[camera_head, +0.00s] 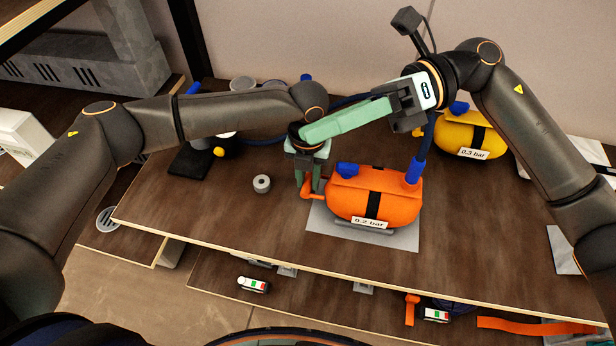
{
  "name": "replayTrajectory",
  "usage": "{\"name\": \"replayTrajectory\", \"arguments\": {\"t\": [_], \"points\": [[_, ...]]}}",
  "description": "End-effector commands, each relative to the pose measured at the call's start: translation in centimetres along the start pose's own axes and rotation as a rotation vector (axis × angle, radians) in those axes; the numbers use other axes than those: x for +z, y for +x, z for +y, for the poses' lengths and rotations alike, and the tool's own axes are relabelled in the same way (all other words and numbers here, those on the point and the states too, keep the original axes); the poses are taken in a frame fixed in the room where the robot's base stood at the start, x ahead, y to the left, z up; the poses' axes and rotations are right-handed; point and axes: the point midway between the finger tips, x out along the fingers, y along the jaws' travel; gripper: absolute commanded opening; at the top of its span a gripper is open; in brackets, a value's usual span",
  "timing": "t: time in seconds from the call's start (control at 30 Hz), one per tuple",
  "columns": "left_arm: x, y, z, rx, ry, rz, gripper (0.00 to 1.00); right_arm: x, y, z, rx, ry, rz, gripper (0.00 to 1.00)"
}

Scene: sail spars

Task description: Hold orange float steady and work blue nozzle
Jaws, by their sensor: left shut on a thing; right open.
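The orange float (375,196) sits on a grey sheet on the table, with a black strap and a "0.2 bar" label. My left gripper (309,187) points down at its left end, shut on the float's orange side handle (311,195). The blue nozzle (415,171) stands upright at the float's right end, with a dark blue hose rising from it. A blue cap (348,170) sits on the float's top left. My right gripper (304,133) is open, its pale green fingers pointing left above and behind the float, apart from the nozzle. Its fingers overlap in this view.
A yellow float (470,136) labelled "0.3 bar" stands at the back right. A small grey ring (261,183) lies left of the orange float. The table's left front is clear. A lower shelf (330,300) holds small labelled items and orange straps.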

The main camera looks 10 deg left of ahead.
Motion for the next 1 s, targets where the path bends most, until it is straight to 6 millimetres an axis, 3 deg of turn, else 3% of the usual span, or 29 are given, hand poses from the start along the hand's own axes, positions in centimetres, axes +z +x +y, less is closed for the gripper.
{"name": "replayTrajectory", "arguments": {"t": [0.13, 0.27, 0.5, 0.73, 1.0], "points": [[0.0, 0.1, 0.1, 0.003, -0.001, 0.0, 0.0, -2.3, -0.3, -1.8, -0.2, 0.009, 0.265, 0.51], [0.0, 0.0, 0.1, 0.003, -0.002, 0.0, 0.0, -4.1, -2.5, -3.6, -0.401, 0.036, 0.469, 0.51], [0.0, 0.0, 0.1, 0.003, -0.002, 0.0, 0.0, -5.8, -9.8, -5.6, -0.801, 0.113, 0.757, 0.51], [0.0, 0.0, 0.1, 0.003, -0.002, 0.0, 0.0, -5.7, -15.4, -5.5, -1.051, 0.171, 0.881, 0.51], [0.0, 0.0, 0.1, 0.003, -0.002, 0.0, 0.0, -6.5, -16.6, -6.1, -1.106, 0.189, 0.905, 0.51]]}}
